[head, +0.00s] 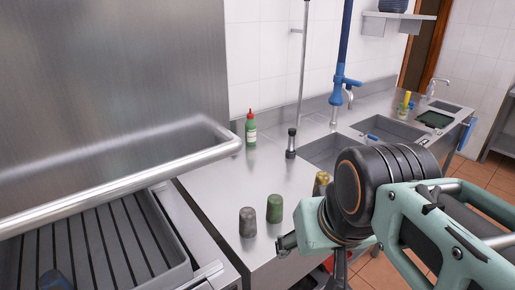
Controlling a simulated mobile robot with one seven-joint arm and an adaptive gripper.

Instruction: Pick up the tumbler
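Several small cup-like things stand upright on the steel counter (225,195). One is grey-brown (247,222), one is dark green (274,208), and a yellowish one (321,184) is partly hidden behind my arm. I cannot tell for sure which is the tumbler. My gripper (312,256) is at the lower middle, to the right of the grey-brown and green cups and apart from them. Dark parts of it stick out left and downward, but its fingertips are not clear. I see nothing held in it.
A green bottle with a red cap (251,130) and a dark slim bottle (291,144) stand farther back. The slatted grill (95,245) with its thick metal rail (120,183) is at left. Sinks (390,131) and a blue sprayer (337,90) lie beyond.

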